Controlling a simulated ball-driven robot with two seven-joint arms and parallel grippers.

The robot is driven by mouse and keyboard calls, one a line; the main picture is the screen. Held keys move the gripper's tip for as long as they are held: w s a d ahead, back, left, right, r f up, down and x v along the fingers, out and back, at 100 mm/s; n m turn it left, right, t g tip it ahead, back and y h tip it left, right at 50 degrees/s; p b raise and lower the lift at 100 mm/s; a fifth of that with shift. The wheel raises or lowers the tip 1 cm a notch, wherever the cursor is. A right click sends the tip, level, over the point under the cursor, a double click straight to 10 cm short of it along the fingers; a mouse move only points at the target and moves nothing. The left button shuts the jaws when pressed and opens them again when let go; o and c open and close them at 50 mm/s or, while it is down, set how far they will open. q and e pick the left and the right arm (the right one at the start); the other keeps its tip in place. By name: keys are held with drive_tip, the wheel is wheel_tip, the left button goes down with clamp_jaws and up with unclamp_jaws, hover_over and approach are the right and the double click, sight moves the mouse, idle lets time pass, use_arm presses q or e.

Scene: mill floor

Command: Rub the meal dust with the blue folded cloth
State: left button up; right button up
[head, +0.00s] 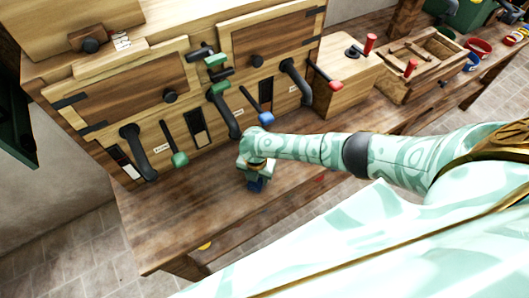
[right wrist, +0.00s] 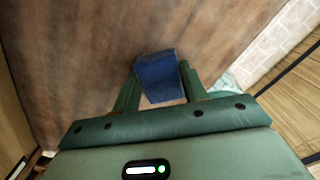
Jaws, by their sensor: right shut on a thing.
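My right gripper (head: 256,176) is over the wooden bench top (head: 190,215), in front of the cabinet. It is shut on the blue folded cloth (head: 257,186), which shows below it, partly hidden by the hand. In the right wrist view the cloth (right wrist: 157,77) sits between the two green fingers of the gripper (right wrist: 158,90). The bench top fills much of that view behind it. I cannot tell whether the cloth touches the wood. I cannot make out the meal dust in either view. My left gripper is not in view.
A wooden cabinet (head: 165,90) with several coloured levers stands along the back of the bench. To its right are a wooden box with a red-handled crank (head: 345,80) and an open wooden tray (head: 436,60). The bench's left front part is clear.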

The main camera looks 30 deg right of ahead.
sight(237, 194)
drive_tip(key=shift+s+a+f, duration=0.1)
drive_tip(key=shift+s+a, duration=0.1)
drive_tip(key=shift+a, duration=0.25)
drive_tip(key=shift+s+a+f, duration=0.1)
drive_tip(key=shift+s+a, duration=0.05)
drive_tip(key=shift+a, duration=0.3)
drive_tip(key=shift+a+r, duration=0.1)
drive_tip(key=shift+a, duration=1.7)
drive_tip(key=shift+a+r, duration=0.1)
drive_tip(key=shift+a, duration=1.25)
drive_tip(key=shift+d+r, duration=0.1)
drive_tip(key=shift+r+p, duration=0.15)
drive_tip(key=shift+p, duration=0.25)
wheel_tip(237, 194, up, 6)
drive_tip(key=p, duration=0.5)
drive_tip(key=shift+p, duration=0.3)
